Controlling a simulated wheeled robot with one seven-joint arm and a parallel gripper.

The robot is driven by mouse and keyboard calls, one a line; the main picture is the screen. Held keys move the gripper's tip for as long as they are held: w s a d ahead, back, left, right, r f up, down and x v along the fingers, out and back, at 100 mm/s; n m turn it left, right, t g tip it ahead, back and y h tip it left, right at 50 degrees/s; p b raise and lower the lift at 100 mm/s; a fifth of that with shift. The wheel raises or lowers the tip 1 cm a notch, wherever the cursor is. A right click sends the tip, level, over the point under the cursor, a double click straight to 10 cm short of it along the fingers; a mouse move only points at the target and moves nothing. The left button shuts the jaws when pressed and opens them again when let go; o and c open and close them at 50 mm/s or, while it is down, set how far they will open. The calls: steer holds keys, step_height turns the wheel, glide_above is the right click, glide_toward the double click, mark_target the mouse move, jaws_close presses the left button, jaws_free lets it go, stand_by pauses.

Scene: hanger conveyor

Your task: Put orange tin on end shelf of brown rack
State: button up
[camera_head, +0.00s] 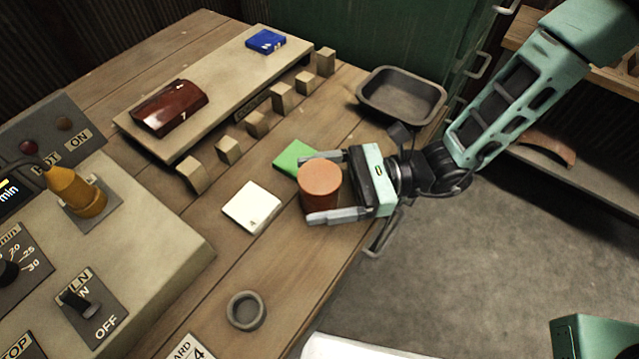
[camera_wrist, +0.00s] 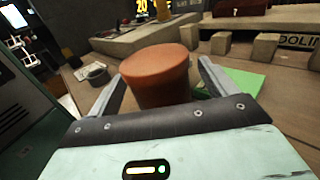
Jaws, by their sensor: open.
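The orange tin (camera_head: 320,186) is a short, upright, round cylinder on the wooden table near its right edge. My gripper (camera_head: 318,188) is open, with one finger on each side of the tin. In the wrist view the tin (camera_wrist: 157,75) stands between the two spread fingers, with a gap visible at each side. Brown wooden shelving (camera_head: 607,78) shows at the right edge, partly behind my arm; a curved brown piece (camera_head: 545,147) lies on its lower shelf. I cannot tell whether this is the brown rack, nor which shelf is the end one.
A green tile (camera_head: 292,157) and a white tile (camera_head: 251,206) lie close to the tin. A dark tray (camera_head: 402,97) stands behind my gripper, and a grey ring (camera_head: 246,310) lies in front. A raised board (camera_head: 215,85) with several blocks and a control panel (camera_head: 150,240) occupy the left.

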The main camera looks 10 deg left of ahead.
steer(key=shift+x, duration=1)
steer(key=c, duration=1.2)
steer(key=shift+c, duration=0.8)
steer(key=shift+r, duration=0.15)
